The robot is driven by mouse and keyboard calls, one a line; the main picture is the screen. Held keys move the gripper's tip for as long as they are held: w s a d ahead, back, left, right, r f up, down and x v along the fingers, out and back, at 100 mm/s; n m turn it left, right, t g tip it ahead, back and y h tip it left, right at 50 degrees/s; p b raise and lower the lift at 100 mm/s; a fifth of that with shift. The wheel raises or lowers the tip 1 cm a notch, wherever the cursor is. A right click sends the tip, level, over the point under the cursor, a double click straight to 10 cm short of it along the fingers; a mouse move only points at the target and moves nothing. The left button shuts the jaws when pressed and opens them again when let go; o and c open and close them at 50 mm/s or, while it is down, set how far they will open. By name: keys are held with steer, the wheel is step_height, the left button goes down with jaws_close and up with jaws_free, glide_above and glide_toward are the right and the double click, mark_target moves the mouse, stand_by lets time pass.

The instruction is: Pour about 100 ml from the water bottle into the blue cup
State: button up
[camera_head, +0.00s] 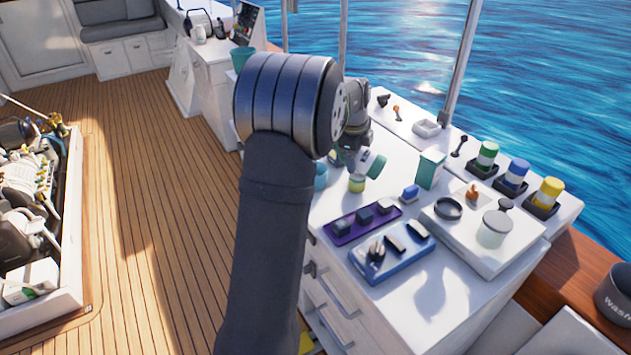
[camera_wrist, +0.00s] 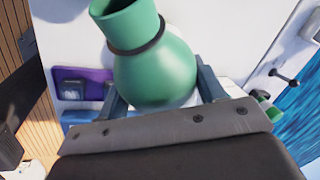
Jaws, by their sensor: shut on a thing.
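My gripper (camera_head: 358,157) is over the white counter, partly hidden by my own arm. In the wrist view its two fingers (camera_wrist: 162,88) are on either side of a green, round-bodied bottle (camera_wrist: 155,72) with a narrower neck and a dark ring, and hold it. The green bottle also shows in the head view (camera_head: 376,166), tilted, above the counter. I take it to be the water bottle; its contents cannot be seen. A light blue cup (camera_head: 320,176) stands just left of the gripper, partly hidden by my arm. Its inside is hidden.
A small yellow-green jar (camera_head: 357,184) stands below the gripper. A purple tray (camera_head: 345,238) and a blue tray (camera_head: 372,275) lie nearer the front. A green box (camera_head: 430,169) stands to the right. The counter's front right part is clear.

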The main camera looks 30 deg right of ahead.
steer(key=shift+r, duration=0.1)
steer(key=shift+w+r+t+y+b, duration=0.1)
steer(key=shift+r+t+y+b, duration=0.25)
steer(key=shift+r+t, duration=0.2)
steer(key=t+y, duration=0.1)
steer(key=w+a+r+t+y+b, duration=0.1)
steer(key=t, duration=0.1)
steer(key=shift+w+r+m, duration=0.1)
steer(key=shift+w+m, duration=0.05)
steer(key=shift+m, duration=0.15)
steer(key=shift+w+a+r+t+y+b, duration=0.15)
steer(key=shift+t+y+b, duration=0.2)
steer(key=shift+t+y, duration=0.25)
steer(key=t+y, duration=0.1)
steer(key=t+y+b, duration=0.1)
steer(key=t, duration=0.1)
steer(key=shift+s+d+m, duration=0.2)
steer(key=shift+s+m, duration=0.1)
steer(key=shift+m, duration=0.1)
steer(key=shift+t+y+b, duration=0.8)
steer(key=shift+t+y, duration=0.05)
steer(key=shift+t, duration=0.6)
